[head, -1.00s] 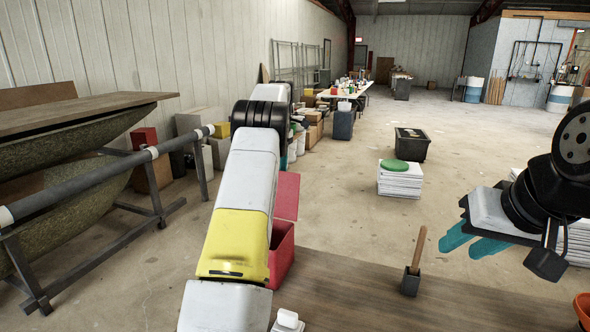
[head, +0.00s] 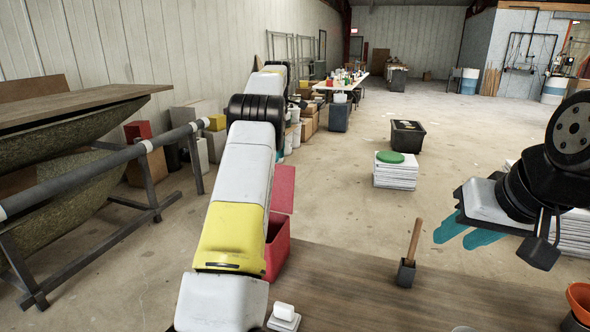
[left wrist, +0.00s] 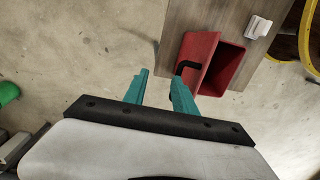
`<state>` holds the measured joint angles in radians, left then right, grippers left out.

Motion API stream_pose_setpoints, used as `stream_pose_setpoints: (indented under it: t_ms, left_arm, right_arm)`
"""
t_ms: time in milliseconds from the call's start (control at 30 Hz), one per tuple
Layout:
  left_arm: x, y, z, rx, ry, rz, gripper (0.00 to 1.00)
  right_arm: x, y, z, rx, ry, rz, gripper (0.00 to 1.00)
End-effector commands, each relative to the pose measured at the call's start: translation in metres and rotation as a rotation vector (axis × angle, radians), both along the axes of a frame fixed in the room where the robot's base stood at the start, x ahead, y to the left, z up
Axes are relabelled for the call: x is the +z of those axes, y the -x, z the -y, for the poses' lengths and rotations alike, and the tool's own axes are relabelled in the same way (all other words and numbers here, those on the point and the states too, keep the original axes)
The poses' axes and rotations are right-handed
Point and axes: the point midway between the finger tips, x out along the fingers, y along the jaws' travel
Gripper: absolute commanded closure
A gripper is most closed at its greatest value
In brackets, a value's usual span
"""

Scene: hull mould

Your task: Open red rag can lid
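My right gripper (head: 464,233) is open and empty, right of the can.
A pipe rack (head: 100,175) stands left. A white stack with a green top (head: 396,172) stands beyond on open floor.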

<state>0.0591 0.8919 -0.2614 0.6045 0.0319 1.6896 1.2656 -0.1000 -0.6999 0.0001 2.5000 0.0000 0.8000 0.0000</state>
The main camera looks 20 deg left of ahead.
Motion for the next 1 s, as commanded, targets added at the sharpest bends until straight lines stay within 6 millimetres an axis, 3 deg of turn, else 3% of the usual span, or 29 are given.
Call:
stream_pose_setpoints:
  t_ms: [467,1000]
  left_arm:
    - [0.001,0.041,0.015,0.0,0.001,-0.017,0.69]
    - [0.008,0.128,0.052,-0.003,0.004,-0.019,0.69]
  right_arm:
    - [0.0,0.0,0.0,0.0,0.0,0.0,0.64]
    - [0.0,0.0,0.0,0.0,0.0,0.0,0.64]
